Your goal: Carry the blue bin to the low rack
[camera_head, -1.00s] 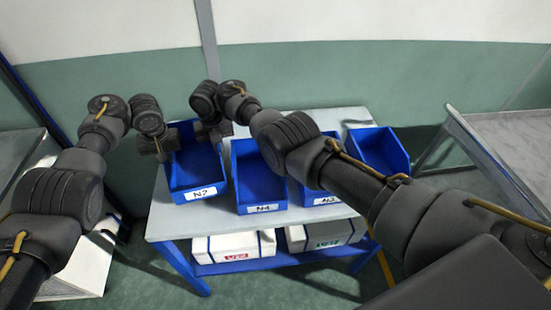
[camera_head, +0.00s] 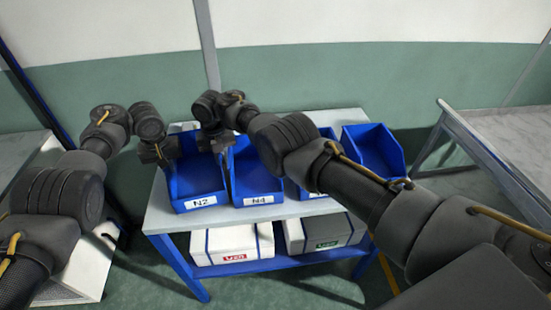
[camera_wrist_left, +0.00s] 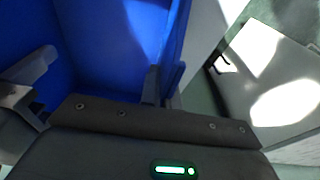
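The blue bin marked N2 (camera_head: 203,187) is at the left end of the rack's top shelf, beside the bin marked N4. Whether it rests on the shelf or hangs just above it I cannot tell. My left gripper (camera_head: 160,153) is at its back left rim. In the left wrist view the gripper's two fingers (camera_wrist_left: 98,78) are well apart, with the bin's blue inside (camera_wrist_left: 100,40) below them. My right gripper (camera_head: 214,140) is at the bin's back right rim; its fingers are too small to read. The low rack (camera_head: 165,215) has a grey top and blue legs.
Bins marked N4 (camera_head: 258,182) and others stand to the right, partly behind my right arm. Labelled white boxes (camera_head: 228,240) lie on the lower shelf. Grey tables stand at the left (camera_head: 20,155) and right (camera_head: 500,130). A pale low stand (camera_head: 85,265) is left of the rack.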

